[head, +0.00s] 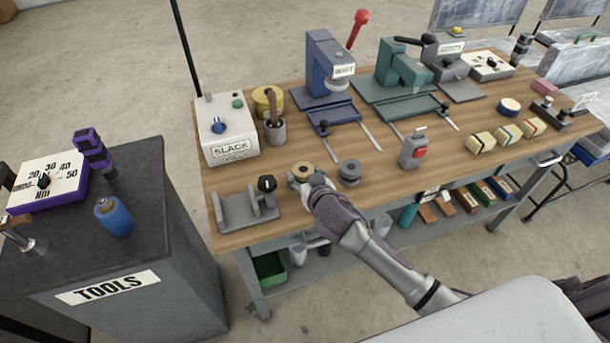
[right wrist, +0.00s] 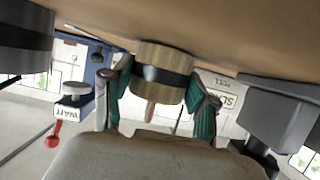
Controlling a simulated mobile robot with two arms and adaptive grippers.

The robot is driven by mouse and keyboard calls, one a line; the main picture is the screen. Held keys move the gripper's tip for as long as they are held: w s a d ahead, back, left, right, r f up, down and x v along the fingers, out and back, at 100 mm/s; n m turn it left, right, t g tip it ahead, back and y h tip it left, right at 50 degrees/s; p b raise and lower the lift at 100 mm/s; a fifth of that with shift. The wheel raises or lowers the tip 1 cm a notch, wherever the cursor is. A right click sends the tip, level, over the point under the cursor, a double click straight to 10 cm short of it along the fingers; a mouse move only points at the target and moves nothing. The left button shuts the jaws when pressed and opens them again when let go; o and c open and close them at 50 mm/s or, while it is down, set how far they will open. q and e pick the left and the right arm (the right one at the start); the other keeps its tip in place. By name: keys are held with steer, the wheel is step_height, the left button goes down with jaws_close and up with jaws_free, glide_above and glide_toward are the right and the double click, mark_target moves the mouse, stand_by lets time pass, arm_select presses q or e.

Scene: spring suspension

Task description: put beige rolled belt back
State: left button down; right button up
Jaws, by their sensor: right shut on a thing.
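The beige rolled belt (head: 301,172) has a dark centre and is at the front of the wooden workbench top (head: 385,150). In the right wrist view, which is upside down, the beige rolled belt (right wrist: 160,72) shows a dark band around its side. My right gripper (head: 311,183) is shut on it, with one teal-padded finger (right wrist: 158,95) on each side. The belt is at or very near the bench surface; I cannot tell if it touches. My left gripper is not in view.
A grey roll (head: 349,172) stands close on the right. A grey cradle with a black knob (head: 246,207) is on the left. Behind are the white SLACK box (head: 228,130), a cup (head: 275,132) and a blue press (head: 329,70). Bare wood lies between the cradle and SLACK box.

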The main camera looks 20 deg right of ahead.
steer(key=shift+f, duration=0.2)
steer(key=o, duration=1.2)
steer(key=shift+r, duration=0.2)
steer(key=v, duration=1.2)
steer(key=shift+d+r, duration=0.1)
